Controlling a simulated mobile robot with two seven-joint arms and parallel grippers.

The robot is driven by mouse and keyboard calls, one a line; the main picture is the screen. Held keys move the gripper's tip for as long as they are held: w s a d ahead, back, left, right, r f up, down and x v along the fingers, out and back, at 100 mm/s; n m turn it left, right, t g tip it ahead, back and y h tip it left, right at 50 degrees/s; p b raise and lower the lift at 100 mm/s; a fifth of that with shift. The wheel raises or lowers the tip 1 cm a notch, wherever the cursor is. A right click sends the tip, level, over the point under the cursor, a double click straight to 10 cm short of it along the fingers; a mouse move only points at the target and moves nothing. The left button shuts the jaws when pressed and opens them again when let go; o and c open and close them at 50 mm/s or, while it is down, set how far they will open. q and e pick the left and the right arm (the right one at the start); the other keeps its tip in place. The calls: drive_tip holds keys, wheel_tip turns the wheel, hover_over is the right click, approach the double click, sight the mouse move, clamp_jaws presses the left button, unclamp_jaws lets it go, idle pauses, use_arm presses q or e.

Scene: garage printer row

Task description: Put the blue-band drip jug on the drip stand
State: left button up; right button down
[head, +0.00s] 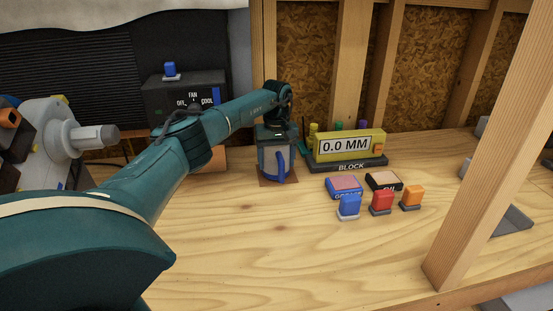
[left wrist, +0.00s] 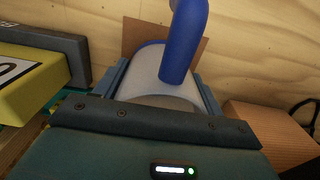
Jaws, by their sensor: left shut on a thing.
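The blue-band drip jug (head: 274,164) is upright with a blue handle facing me, at the back middle of the bench. It also shows from above in the left wrist view as a pale grey round body (left wrist: 150,92) with the blue handle (left wrist: 183,42). My left gripper (head: 276,146) is shut on the jug from above, one finger on each side. A flat brown square (head: 264,181) lies beneath the jug; the contact between them is hidden. I cannot tell which thing is the drip stand.
A yellow gauge (head: 350,146) reading 0.0 MM stands on a dark BLOCK base right of the jug. Blue (head: 348,205), red (head: 381,202) and orange (head: 411,197) pieces stand in front. A wood post (head: 490,150) crosses the right. The front bench is clear.

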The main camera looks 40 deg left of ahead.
use_arm(q)
drive_tip(key=shift+f, duration=0.1)
drive_tip(key=o, duration=1)
wheel_tip(320, 180, up, 12)
idle(0.5)
